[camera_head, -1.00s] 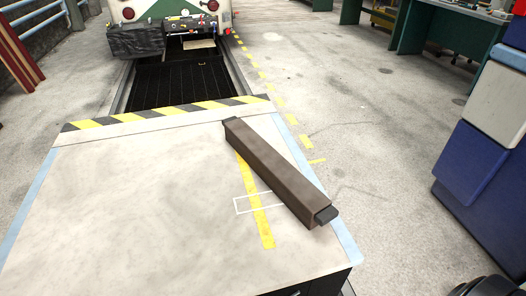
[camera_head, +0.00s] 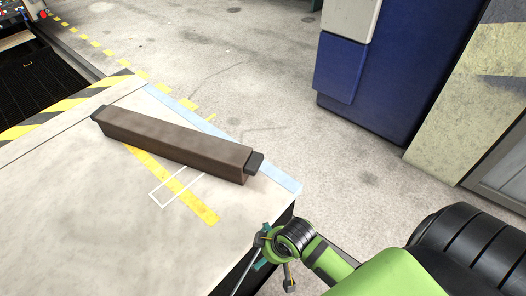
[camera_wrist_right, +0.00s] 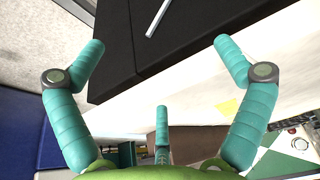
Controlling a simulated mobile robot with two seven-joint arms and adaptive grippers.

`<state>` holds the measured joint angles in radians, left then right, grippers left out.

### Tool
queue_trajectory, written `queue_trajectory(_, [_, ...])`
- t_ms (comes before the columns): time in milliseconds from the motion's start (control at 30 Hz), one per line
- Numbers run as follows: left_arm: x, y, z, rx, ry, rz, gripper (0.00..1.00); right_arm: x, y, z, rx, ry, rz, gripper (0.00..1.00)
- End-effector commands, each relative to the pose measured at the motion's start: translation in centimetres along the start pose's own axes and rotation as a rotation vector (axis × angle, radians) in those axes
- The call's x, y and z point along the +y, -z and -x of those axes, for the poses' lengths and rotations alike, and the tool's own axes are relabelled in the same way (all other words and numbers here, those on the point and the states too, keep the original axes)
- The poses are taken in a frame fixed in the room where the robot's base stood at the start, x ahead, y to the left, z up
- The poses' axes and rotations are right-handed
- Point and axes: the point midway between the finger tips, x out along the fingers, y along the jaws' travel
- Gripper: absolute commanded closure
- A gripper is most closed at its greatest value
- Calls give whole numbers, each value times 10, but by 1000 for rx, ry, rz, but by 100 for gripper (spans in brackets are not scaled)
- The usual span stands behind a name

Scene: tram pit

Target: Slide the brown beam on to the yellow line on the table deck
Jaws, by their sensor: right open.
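The brown beam (camera_head: 175,142) lies on the pale table deck (camera_head: 70,195) with dark end pieces. It lies at an angle to the yellow line (camera_head: 198,203), covering or meeting the line's far end. The line's near part runs bare toward the front edge. My right gripper (camera_head: 270,252) is off the deck's near right corner, apart from the beam. In the right wrist view its teal fingers (camera_wrist_right: 160,60) are spread and empty, with the table's dark side beyond. My left gripper is not in view.
A white outlined rectangle (camera_head: 162,194) crosses the yellow line. A light blue strip (camera_head: 215,130) edges the deck beyond the beam. A blue and grey cabinet (camera_head: 340,68) stands on the floor behind. A silver bar (camera_wrist_right: 158,18) shows on the table's dark side.

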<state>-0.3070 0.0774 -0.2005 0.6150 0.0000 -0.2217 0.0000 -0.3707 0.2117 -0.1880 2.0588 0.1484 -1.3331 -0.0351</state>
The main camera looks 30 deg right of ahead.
Motion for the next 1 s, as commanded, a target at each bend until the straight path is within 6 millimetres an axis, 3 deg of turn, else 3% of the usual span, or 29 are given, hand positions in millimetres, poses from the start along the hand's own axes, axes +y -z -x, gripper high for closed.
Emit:
queue_trajectory(33, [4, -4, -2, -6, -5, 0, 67, 4, 17, 1, 17, 12, 39, 0])
queue_trajectory(267, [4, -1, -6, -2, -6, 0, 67, 22, 79, 9, 50, 77, 197, 0])
queue_trajectory(367, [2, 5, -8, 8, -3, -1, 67, 41, 110, 18, 57, 95, 267, 0])
queue_trajectory(600, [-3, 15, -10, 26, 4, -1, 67, 109, 176, 56, 51, 108, 358, 0])
queue_trajectory(800, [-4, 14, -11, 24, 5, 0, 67, 151, 206, 88, 63, 110, 347, 0])
queue_trajectory(1000, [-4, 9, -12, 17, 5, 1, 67, 162, 214, 92, 69, 115, 338, 0])
